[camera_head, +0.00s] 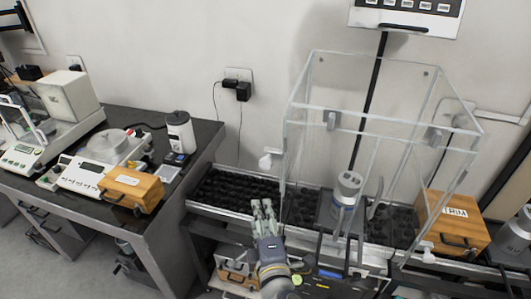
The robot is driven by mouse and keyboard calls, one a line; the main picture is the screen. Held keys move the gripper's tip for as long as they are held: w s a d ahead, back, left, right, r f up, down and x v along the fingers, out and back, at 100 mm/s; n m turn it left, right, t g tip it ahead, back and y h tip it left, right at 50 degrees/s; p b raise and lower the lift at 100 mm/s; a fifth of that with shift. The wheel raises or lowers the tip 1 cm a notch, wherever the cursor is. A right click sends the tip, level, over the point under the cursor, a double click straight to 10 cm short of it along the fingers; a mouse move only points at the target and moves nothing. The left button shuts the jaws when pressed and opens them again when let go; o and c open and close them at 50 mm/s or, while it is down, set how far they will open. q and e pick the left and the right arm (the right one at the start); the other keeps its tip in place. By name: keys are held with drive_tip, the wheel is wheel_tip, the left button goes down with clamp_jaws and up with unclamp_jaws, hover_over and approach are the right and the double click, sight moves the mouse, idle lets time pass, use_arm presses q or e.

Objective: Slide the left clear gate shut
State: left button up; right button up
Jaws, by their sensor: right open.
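A tall clear draft enclosure (375,125) stands on the right-hand table, over a weighing device (345,195). Its left side has a clear panel (297,140) with thin pale edges. A small white knob (265,160) sits just outside that side. I cannot tell from this view how far the left gate is open. My right gripper (262,208) is open and empty, fingers pointing away from me, in front of and below the knob, left of the enclosure's lower front corner. It appears apart from the clear panel. My left gripper is not in view.
A wooden box (453,222) stands right of the enclosure. Another table (150,222) on the left holds balances, an orange-brown box (131,190) and a white canister (180,132). A black studded mat (232,190) lies left of the enclosure. A floor gap separates the tables.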

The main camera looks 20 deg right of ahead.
drive_tip(key=t+h, duration=0.1)
drive_tip(key=h, duration=0.1)
approach(266, 167)
drive_tip(key=p+x, duration=0.1)
drive_tip(key=x, duration=0.2)
drive_tip(key=p+x, duration=0.1)
drive_tip(key=x, duration=0.2)
drive_tip(key=p+x, duration=0.2)
drive_tip(key=x, duration=0.1)
drive_tip(key=shift+w+r, duration=0.15)
drive_tip(key=shift+r, duration=0.15)
drive_tip(key=shift+x, duration=0.8)
drive_tip(key=shift+f, duration=0.1)
clamp_jaws()
drive_tip(key=shift+f, duration=0.1)
